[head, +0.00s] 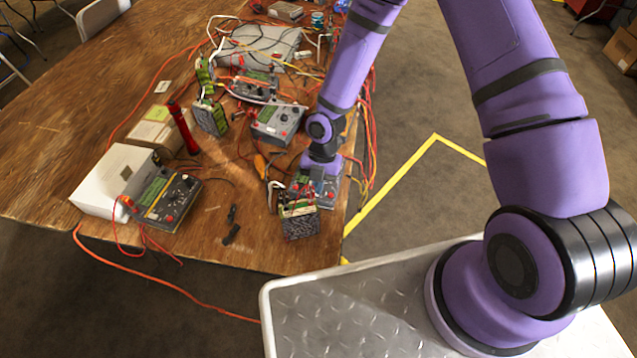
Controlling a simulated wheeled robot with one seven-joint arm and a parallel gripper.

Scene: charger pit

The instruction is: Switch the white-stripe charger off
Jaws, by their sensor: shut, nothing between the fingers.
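My gripper (318,174) points down onto a dark grey charger (326,190) near the right edge of the wooden table. Its fingers are shut, empty, and look to be at the charger's top face, though contact is too small to tell. The gripper hides part of that charger. Other grey chargers with green screens and red knobs are a front-left one (172,200), a middle one (277,124) and one farther back (254,85).
A battery pack (299,221) stands in front of the charger under my gripper. A red flashlight (184,128), white box (126,180) and green batteries (209,116) stand to the left. Orange cables hang along the table's right edge. Bare wood (60,130) lies at far left.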

